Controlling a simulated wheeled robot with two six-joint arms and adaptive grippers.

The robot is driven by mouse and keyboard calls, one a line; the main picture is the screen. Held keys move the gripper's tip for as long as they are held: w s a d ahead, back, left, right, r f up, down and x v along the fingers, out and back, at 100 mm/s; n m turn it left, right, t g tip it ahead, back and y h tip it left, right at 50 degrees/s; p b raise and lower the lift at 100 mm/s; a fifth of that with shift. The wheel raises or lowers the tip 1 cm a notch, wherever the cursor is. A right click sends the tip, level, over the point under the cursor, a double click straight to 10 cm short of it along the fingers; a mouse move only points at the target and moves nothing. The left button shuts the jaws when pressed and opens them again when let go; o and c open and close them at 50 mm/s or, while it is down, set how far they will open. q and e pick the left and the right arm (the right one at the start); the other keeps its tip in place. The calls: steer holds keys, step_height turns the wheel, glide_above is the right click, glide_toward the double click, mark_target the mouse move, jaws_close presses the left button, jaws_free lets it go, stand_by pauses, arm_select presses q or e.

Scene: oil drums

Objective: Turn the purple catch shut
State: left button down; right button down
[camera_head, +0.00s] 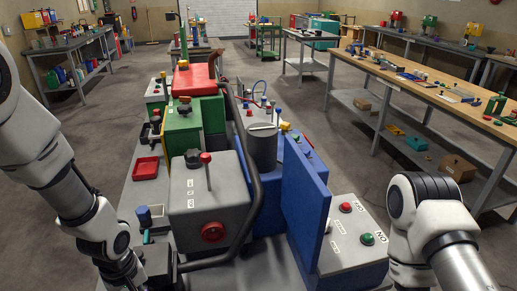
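I cannot make out a purple catch in the head view; it may be hidden or too small. A blue upright panel (305,205) stands beside a grey box with red and green buttons (347,243). A grey box with a red-knobbed lever (207,205) stands to its left. My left arm reaches down at the left to the bottom edge, its wrist beside dark parts near the grey lever box. I cannot make out its fingertips or any hold. My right arm comes in at the lower right, and its gripper is outside the picture.
A black tube handle (256,185) curves along the grey lever box. Behind are a green box (183,136), a red box (196,79) and a grey cylinder (262,148). A red tray (145,168) lies at left. A wooden bench (440,95) stands right, across open floor.

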steer(key=shift+f+b, duration=0.3)
steer(key=shift+f, duration=0.1)
stand_by(0.3)
step_height(320, 180, up, 5)
steer(key=p, duration=0.5)
steer(key=shift+r, duration=0.15)
